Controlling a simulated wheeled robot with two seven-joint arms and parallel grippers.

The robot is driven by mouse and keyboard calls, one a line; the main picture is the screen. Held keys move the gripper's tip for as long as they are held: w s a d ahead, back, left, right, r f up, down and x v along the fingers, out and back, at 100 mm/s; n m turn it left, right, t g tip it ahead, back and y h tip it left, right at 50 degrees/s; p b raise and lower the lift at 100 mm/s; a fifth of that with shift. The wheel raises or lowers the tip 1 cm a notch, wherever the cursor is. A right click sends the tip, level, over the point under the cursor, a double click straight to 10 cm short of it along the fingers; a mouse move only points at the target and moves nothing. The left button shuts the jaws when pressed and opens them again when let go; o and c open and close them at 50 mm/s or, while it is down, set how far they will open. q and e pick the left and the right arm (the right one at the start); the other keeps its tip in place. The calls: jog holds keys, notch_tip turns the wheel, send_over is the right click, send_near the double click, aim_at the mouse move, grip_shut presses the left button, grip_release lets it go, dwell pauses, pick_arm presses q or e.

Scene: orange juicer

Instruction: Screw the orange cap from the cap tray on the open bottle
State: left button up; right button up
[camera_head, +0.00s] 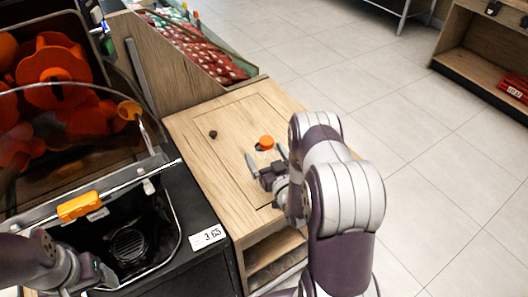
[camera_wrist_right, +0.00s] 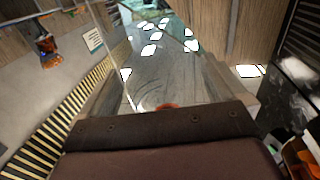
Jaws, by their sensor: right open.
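A small round orange cap (camera_head: 266,142) shows in the head view above the wooden counter (camera_head: 215,165), with a dark patch under its left side. My right gripper (camera_head: 266,157) is open, its two fingers spread just on the near side of the cap. I cannot tell whether the cap rests on a bottle or is apart from it. In the right wrist view a reddish-orange sliver (camera_wrist_right: 167,106) shows past the dark gripper body, which hides the rest. My left gripper (camera_head: 92,275) is at the lower left, its fingers unclear. I cannot make out an open bottle or a cap tray.
The orange juicer (camera_head: 62,70) with its orange parts stands at the left, with a dark bay (camera_head: 130,245) below. A small dark knob (camera_head: 213,134) is on the counter. A produce bin (camera_head: 195,45) stands behind it. Tiled floor (camera_head: 420,150) is clear at right.

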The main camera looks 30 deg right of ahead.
jog(key=s, duration=1)
jog(key=shift+s+a, duration=0.25)
jog(key=shift+a, duration=0.15)
